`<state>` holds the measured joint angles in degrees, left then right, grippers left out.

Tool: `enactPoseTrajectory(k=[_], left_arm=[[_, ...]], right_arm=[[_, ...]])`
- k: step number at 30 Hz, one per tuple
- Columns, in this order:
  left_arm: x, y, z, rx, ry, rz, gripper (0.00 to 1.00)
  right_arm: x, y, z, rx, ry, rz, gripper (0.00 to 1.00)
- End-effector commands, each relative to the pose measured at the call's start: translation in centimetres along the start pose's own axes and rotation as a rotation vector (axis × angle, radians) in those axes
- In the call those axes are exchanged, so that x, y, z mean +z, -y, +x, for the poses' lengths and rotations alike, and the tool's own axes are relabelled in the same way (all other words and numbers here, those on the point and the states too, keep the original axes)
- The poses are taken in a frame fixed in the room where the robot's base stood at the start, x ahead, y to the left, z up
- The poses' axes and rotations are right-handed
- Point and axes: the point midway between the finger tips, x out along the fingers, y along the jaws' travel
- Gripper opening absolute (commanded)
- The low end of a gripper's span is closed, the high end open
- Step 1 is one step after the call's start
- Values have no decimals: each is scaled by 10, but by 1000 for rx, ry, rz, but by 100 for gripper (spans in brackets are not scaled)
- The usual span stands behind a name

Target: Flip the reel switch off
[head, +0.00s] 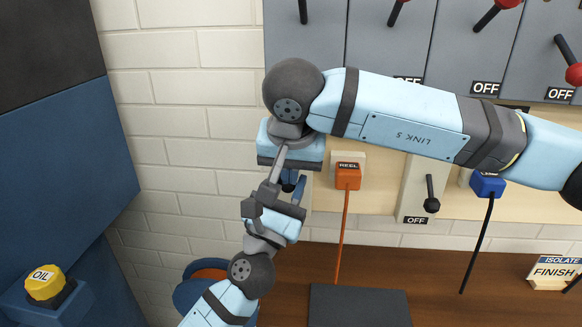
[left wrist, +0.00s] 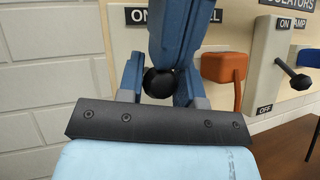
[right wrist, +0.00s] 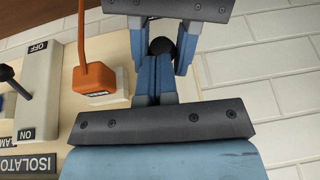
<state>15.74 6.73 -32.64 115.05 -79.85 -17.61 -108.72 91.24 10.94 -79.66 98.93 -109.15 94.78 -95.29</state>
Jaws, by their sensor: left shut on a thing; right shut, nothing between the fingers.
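The reel switch's black ball knob (left wrist: 158,82) sits between the two blue fingers of my left gripper (left wrist: 160,88), which is shut on it. The knob also shows in the right wrist view (right wrist: 162,47). My left gripper comes from below in the head view (head: 290,190). My right gripper (right wrist: 155,98) is shut and empty, its fingertips close to the knob from above. The switch plate (left wrist: 121,42) carries an ON label at its top. Its lever and lower part are hidden by the grippers, so its position cannot be told.
The orange reel plug (head: 347,177) with its cable is just right of the switch. Farther right are another switch (head: 432,205), its lever low by an OFF label, and a blue plug (head: 487,186). A dark flat panel (head: 358,306) lies below. Brick wall is at left.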

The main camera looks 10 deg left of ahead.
Motion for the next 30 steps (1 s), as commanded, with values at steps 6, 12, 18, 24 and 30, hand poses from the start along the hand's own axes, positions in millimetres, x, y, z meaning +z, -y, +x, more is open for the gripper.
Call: enactPoseTrajectory(k=[6, 12, 18, 24, 30], left_arm=[[1, 0, 0, 0, 2, -1, 0], [2, 0, 0, 0, 5, -1, 45], [1, 0, 0, 0, 3, -1, 58], [0, 0, -4, 0, 0, 0, 58], [-1, 0, -34, -1, -3, 0, 58]], right_arm=[[5, 0, 11, 3, -48, -6, 0], [6, 0, 13, 4, -43, -6, 0], [5, 0, 11, 2, -46, -5, 0], [4, 0, 10, 1, -47, -5, 0], [4, 0, 10, 1, -48, -5, 0]])
